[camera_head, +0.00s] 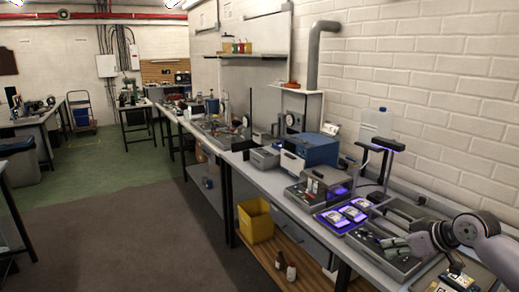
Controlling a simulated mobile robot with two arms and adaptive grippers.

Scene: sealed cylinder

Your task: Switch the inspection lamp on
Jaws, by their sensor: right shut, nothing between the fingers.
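The inspection lamp (387,145) is a dark stand with a flat head, standing on the workbench at the right. Violet light shows under its head, and a violet glow lies on the tray (346,217) and the items in front of it. I cannot make out its switch. My right gripper (394,246) comes in from the lower right. It is shut and empty, low over a grey tray in front of the lamp and apart from the lamp. My left gripper is not in view.
A grey box device (318,186) and a blue box (309,151) stand left of the lamp. A clear jug (376,127) is behind it by the brick wall. A yellow bin (256,220) stands on the lower shelf. The floor at the left is open.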

